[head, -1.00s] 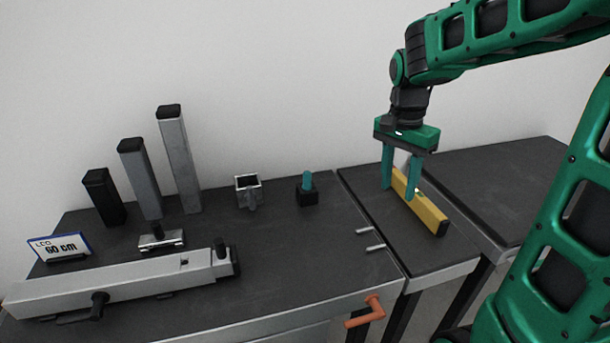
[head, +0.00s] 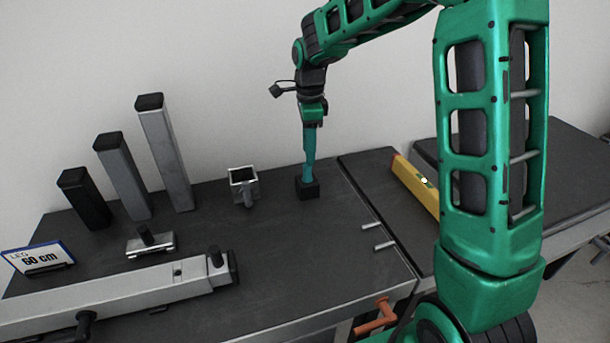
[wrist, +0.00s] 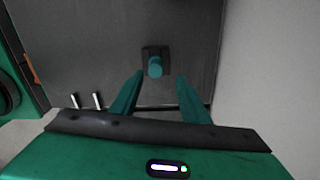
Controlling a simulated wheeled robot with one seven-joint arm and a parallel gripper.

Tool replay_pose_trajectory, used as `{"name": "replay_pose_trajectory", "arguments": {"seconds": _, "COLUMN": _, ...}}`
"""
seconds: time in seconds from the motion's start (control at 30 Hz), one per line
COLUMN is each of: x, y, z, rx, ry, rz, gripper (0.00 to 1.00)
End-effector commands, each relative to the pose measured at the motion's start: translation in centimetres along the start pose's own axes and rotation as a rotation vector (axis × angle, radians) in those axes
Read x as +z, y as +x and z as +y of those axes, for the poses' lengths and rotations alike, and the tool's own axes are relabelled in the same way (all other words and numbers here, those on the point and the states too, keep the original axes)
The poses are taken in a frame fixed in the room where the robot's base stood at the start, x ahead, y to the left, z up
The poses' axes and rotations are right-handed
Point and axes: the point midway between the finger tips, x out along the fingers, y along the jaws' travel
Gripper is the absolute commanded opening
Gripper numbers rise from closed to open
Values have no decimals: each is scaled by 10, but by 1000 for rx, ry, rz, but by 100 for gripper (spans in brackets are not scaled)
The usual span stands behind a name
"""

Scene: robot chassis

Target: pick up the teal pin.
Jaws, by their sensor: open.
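The teal pin (wrist: 155,68) stands upright in a small black block (wrist: 147,52) on the dark table, seen from above in the wrist view. In the head view the black block (head: 307,189) shows, with the pin hard to tell from the teal fingers above it. My gripper (head: 309,165) points down over the block. In the wrist view my gripper (wrist: 160,75) is open, one finger on each side of the line to the pin, and nothing is held. I cannot tell whether the fingertips are level with the pin's top.
A metal square socket (head: 244,186) stands left of the block. Several upright square posts (head: 166,150) and a long grey beam (head: 110,290) are farther left. Two small metal pegs (head: 378,235) lie to the right. A yellow level (head: 415,184) rests on the right-hand table.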

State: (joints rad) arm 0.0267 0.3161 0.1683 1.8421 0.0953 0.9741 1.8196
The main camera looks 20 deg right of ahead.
Motion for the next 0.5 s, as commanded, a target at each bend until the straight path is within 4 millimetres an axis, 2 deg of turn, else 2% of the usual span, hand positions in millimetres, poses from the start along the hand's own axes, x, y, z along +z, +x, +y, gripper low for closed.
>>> {"name": "replay_pose_trajectory", "arguments": {"seconds": 0.23, "x": -1, "y": 16, "z": 2, "rx": 0, "ry": 3, "rz": 0, "gripper": 42}}
{"name": "replay_pose_trajectory", "arguments": {"seconds": 0.5, "x": 4, "y": 51, "z": 8, "rx": 1, "ry": 4, "rz": 1, "gripper": 42}}
